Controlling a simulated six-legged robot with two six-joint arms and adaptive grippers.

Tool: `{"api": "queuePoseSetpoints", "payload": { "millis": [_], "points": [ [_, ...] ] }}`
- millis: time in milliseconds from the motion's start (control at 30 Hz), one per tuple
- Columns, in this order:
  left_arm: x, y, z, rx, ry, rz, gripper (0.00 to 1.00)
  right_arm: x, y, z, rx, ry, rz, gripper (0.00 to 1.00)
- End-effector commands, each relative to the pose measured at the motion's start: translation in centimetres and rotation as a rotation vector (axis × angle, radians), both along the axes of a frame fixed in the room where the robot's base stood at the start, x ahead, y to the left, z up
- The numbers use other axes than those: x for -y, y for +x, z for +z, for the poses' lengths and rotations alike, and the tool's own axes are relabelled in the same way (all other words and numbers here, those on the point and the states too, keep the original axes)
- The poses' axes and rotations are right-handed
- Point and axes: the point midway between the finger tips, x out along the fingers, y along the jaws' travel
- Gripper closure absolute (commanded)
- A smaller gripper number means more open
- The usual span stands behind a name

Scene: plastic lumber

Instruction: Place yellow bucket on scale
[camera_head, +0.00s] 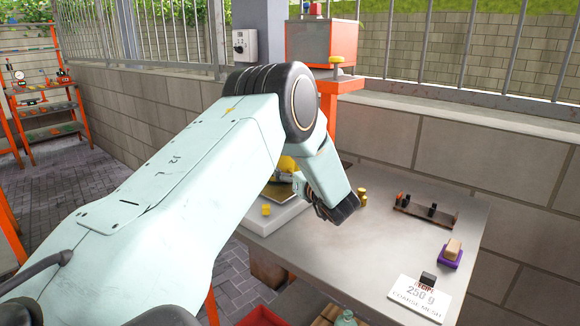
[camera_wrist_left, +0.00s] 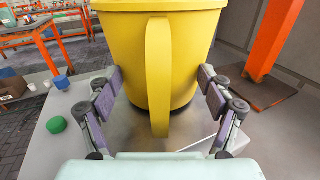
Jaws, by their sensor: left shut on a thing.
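The yellow bucket (camera_wrist_left: 193,40) fills the middle of the left wrist view, upright, with its handle (camera_wrist_left: 158,80) facing my wrist. My left gripper (camera_wrist_left: 158,88) is shut on it, with purple-padded fingers on both sides. In the head view only a little of the bucket (camera_head: 289,164) shows behind my left arm. The scale (camera_head: 262,224) seems to be the white slab with a brownish plate below the bucket, partly hidden by my arm. I cannot tell whether the bucket touches the plate. My right gripper is not in view.
An orange machine (camera_head: 325,60) stands behind. The table's centre is mostly clear. A green cylinder (camera_wrist_left: 56,125) is left of the bucket.

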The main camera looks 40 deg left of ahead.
Motion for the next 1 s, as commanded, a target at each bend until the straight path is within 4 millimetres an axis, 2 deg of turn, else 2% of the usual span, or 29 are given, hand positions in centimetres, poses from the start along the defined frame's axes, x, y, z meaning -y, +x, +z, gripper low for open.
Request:
{"api": "queuePoseSetpoints", "payload": {
  "millis": [467,500,733,1000],
  "points": [
    [-0.01,0.00,-0.73,0.001,0.001,0.000,0.55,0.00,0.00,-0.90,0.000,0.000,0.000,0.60],
    [-0.01,0.00,-0.71,0.001,0.001,0.000,0.19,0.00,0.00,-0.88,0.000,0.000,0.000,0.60],
    [-0.01,0.00,-0.66,0.001,0.001,0.000,0.00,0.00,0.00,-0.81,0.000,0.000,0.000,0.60],
    [-0.02,-0.02,-0.74,0.000,-0.001,0.000,0.00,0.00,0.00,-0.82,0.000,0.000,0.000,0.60]
  ]
}}
